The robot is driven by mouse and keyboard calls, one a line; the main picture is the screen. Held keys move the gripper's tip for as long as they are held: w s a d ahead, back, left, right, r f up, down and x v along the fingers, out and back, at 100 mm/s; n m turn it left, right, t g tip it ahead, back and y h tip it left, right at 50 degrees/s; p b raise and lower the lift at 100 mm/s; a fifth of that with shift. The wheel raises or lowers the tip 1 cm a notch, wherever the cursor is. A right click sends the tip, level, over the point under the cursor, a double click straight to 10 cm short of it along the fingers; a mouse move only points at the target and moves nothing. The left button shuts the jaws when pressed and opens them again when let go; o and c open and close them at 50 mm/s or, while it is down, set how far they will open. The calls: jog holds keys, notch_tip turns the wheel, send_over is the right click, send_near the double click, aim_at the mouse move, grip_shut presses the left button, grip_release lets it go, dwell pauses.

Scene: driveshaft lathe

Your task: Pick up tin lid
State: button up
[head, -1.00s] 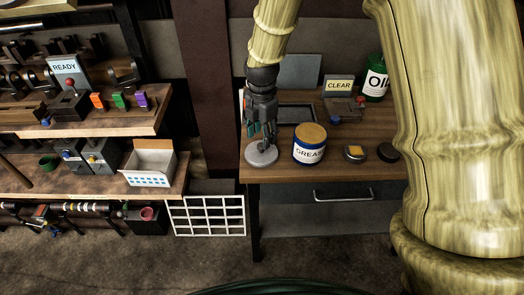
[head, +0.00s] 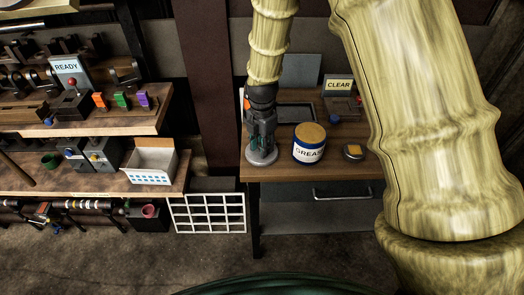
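The tin lid (head: 262,158) is a round grey disc lying flat on the wooden table (head: 340,172), near its left front corner. My gripper (head: 262,150) points straight down right over the lid and covers much of it. Its fingertips are at or very near the lid's top. The fingers are small and dark here, so I cannot tell whether they are open or shut, or whether they touch the lid.
A blue and white grease tin (head: 309,148) with a tan top stands close to the right of my gripper. A small yellow-topped block (head: 353,151) sits further right. A dark tray (head: 295,113) and the CLEAR sign (head: 338,84) are behind. A white rack (head: 208,213) stands left of the table.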

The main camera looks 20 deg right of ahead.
jog(key=c, duration=0.4)
jog(key=shift+r, duration=0.1)
